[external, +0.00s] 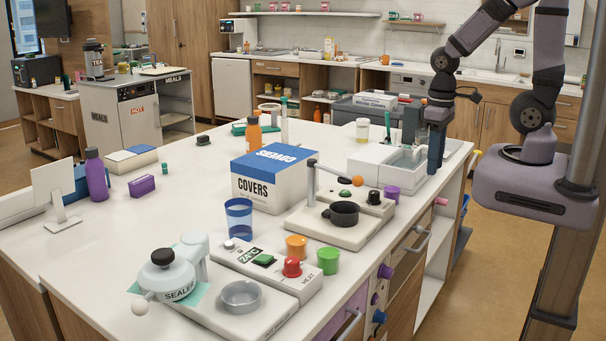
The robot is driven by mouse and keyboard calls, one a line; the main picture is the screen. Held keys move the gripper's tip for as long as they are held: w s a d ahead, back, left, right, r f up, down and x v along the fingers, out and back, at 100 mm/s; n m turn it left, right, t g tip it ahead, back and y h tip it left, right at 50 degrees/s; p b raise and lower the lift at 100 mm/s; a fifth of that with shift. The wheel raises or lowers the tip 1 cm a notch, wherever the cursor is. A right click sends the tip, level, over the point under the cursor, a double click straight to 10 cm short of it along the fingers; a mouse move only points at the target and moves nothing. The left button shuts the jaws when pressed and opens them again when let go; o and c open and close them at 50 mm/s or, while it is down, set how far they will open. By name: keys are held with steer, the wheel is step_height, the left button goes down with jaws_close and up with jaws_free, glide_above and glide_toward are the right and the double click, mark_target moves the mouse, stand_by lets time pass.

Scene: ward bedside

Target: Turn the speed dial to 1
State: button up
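No dial with a readable "speed" label shows, so I cannot tell for certain which one it is. A black knob (374,197) sits on the back of a pale station (340,232) with a black cup and an orange-tipped lever. Purple knobs (386,271) and a blue knob (379,317) are on the counter's front side. Their settings are too small to read. My gripper (436,172) points down at the counter's right end, beside a white basin unit, behind and right of the black knob. Its fingers overlap in this view, so I cannot tell whether they are open.
A COVERS box (274,180) stands left of the lever station. A purple cup (391,194) stands close to the black knob. The counter's left middle is mostly clear.

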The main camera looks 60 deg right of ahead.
steer(key=shift+o, duration=0.7)
steer(key=shift+g, duration=0.5)
steer(key=f, duration=0.1)
steer(key=s+f+b, duration=0.1)
steer(key=f, duration=0.1)
steer(key=shift+s+a+f, duration=0.3)
steer(key=shift+f, duration=0.05)
steer(key=n+b, duration=0.1)
steer(key=b, duration=0.1)
glide_above(374, 192)
steer(key=s, duration=0.3)
steer(key=f, duration=0.2)
steer(key=shift+s+d+f, duration=0.15)
steer(key=shift+d+f, duration=0.1)
steer(key=shift+f, duration=0.15)
steer(key=shift+n+t, duration=0.6)
steer(key=w+r, duration=0.2)
steer(key=w, duration=0.2)
steer(key=shift+a+r, duration=0.2)
steer(key=shift+r, duration=0.2)
steer(key=shift+s+n, duration=0.3)
steer(key=shift+s, duration=0.05)
steer(key=shift+f+p, duration=0.8)
steer(key=shift+f, duration=2.85)
steer(key=c, duration=1)
